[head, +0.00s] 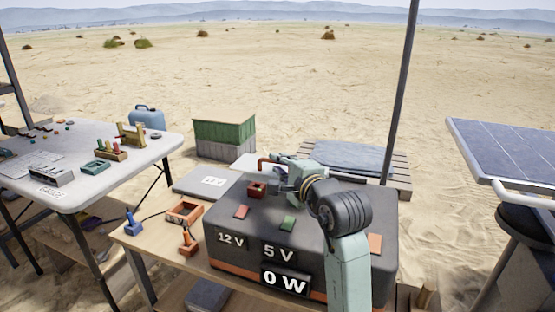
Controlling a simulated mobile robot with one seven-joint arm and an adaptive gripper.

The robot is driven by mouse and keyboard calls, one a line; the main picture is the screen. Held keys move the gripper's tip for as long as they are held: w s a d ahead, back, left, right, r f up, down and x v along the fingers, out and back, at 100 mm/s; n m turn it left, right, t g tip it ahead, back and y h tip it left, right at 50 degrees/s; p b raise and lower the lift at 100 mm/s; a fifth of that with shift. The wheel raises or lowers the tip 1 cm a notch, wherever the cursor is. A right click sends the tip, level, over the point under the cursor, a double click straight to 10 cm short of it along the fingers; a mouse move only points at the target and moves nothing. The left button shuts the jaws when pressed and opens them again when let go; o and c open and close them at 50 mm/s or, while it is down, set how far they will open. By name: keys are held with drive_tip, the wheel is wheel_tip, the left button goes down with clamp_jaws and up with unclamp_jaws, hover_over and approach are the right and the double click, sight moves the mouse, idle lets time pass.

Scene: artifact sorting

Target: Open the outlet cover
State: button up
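The dark power box (230,255) stands on the wooden table, with "12 V", "5 V" and "0 W" on its front. A small red flap (240,211) lies on its top above "12 V", and a green flap (288,224) above "5 V". An orange patch (375,243) shows at the right of the top. A dark red block-like piece (257,190) sits at the back left of the top. I cannot tell which of these is the outlet cover. My gripper (272,165) is over the back of the box, near the red piece; its fingers are too small and overlapped to read.
My arm crosses the right part of the box and hides some of its top. Blue (133,223) and orange (188,240) plugs and an orange tray (184,212) stand left of the box. A grey panel (207,182) lies behind them. A pole (400,90) rises behind the box.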

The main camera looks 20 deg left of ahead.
drive_tip(key=shift+x, duration=1.1)
drive_tip(key=shift+c, duration=0.5)
clamp_jaws()
